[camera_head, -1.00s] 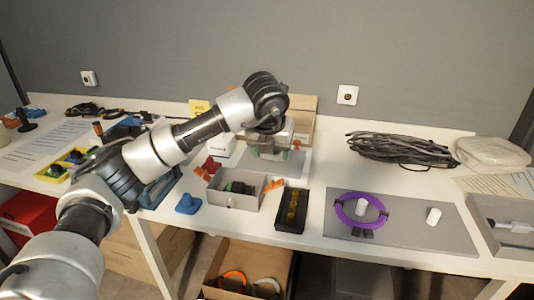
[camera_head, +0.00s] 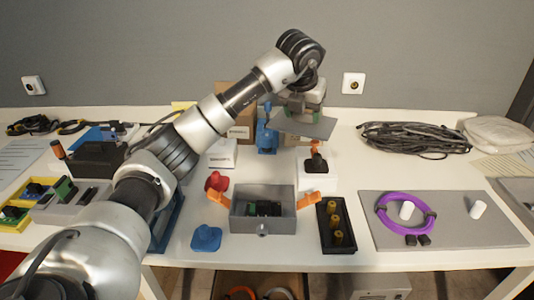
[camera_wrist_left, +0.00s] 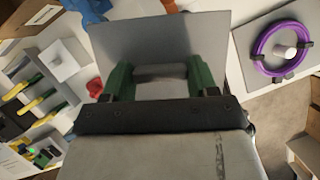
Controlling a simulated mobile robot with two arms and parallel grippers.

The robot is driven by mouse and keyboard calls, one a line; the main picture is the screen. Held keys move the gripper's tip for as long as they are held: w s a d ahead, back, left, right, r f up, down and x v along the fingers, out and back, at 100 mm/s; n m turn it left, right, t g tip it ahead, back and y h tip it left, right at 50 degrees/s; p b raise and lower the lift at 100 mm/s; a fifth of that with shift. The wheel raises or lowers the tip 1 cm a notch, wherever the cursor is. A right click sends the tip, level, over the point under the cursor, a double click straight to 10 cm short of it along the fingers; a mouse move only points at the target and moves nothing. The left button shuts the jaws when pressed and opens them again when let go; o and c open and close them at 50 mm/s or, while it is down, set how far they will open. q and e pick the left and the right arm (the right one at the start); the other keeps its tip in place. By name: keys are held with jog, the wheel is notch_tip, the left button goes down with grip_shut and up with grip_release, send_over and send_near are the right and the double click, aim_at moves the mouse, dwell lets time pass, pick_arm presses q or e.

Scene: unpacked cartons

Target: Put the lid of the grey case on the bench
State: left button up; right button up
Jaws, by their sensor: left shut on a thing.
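My left gripper (camera_head: 299,108) is shut on the flat grey lid (camera_head: 304,124) and holds it tilted above the back of the bench (camera_head: 346,205). In the left wrist view the lid (camera_wrist_left: 160,35) stretches beyond the green fingers of the gripper (camera_wrist_left: 160,78). The grey case (camera_head: 263,222) stands open at the front of the bench, with dark and green parts inside. Orange latches (camera_head: 309,200) stick out at both its sides. My right gripper is not in view.
A black tray with yellow pieces (camera_head: 336,228) stands right of the case. Red (camera_head: 216,183) and blue (camera_head: 206,238) pieces lie to its left. A purple ring (camera_head: 381,213) sits on a grey board at right. Coiled cable (camera_head: 415,139) lies behind. Bench between cable and board is clear.

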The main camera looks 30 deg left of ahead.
pick_arm(q)
jog(key=s+a+f+b, duration=0.1)
jog(key=s+a+f, duration=0.1)
jog(key=a+f, duration=0.7)
jog(key=shift+s+f, duration=0.3)
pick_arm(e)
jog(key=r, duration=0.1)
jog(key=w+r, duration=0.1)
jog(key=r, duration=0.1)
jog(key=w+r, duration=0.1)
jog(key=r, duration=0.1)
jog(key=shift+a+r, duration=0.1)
pick_arm(q)
jog(key=shift+f+b, duration=0.15)
jog(key=shift+b, duration=0.2)
jog(key=o, duration=0.9)
jog(key=shift+o, duration=0.4)
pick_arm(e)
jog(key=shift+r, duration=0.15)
